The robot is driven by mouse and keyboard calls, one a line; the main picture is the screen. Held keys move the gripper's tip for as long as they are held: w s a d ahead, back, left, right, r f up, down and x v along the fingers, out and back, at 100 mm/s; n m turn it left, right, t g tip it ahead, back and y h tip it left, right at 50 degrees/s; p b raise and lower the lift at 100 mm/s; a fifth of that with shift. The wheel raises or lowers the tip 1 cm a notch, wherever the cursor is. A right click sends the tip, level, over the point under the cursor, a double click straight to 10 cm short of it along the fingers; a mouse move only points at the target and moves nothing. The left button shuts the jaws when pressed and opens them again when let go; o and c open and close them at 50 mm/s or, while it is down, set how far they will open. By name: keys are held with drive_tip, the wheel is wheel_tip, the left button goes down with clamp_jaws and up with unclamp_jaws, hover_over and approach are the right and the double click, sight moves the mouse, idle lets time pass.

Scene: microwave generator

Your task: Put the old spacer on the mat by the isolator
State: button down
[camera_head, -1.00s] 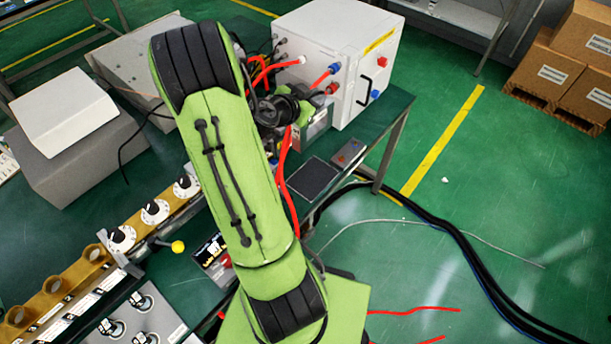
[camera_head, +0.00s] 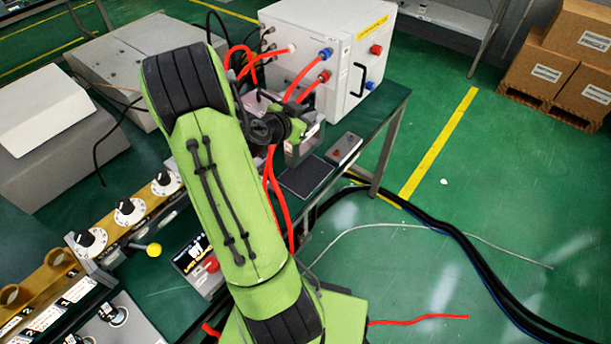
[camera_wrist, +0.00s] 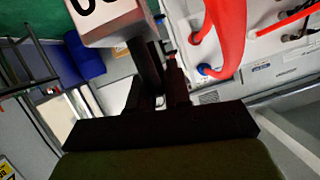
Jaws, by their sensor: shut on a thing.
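My gripper (camera_head: 302,130) is at the end of the green arm, in front of the white cabinet and above the bench. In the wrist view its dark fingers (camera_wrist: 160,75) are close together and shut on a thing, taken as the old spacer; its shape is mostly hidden. A pale block with a dark round marking (camera_wrist: 108,22) shows beside the fingertips; I cannot tell whether it is part of the held thing. The dark mat (camera_head: 306,177) lies on the bench, below the gripper in the picture, and its visible surface is bare. The isolator (camera_head: 345,148), a grey box with a red button, stands beside the mat's upper right.
The white cabinet (camera_head: 335,55) with red hoses (camera_head: 308,88) stands behind the gripper. A hose also hangs beside the arm. A brown rail with white dials (camera_head: 130,212) and a yellow-knobbed lever (camera_head: 154,250) are at left. Black cables lie on the floor at right.

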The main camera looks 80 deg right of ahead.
sight(290, 151)
wheel_tip(290, 151, down, 10)
drive_tip(key=shift+r+b, duration=0.2)
drive_tip(key=shift+b, duration=0.75)
drive_tip(key=c, duration=1.1)
unclamp_jaws()
drive_tip(key=shift+a, duration=0.1)
drive_tip(key=b+v, duration=0.2)
drive_tip(key=v, duration=0.8)
drive_tip(key=shift+w+a+b, duration=0.25)
drive_tip(key=shift+b, duration=0.15)
drive_tip(key=shift+a+r+b, duration=0.35)
drive_tip(key=shift+a+r, duration=0.05)
drive_tip(key=shift+a, duration=0.2)
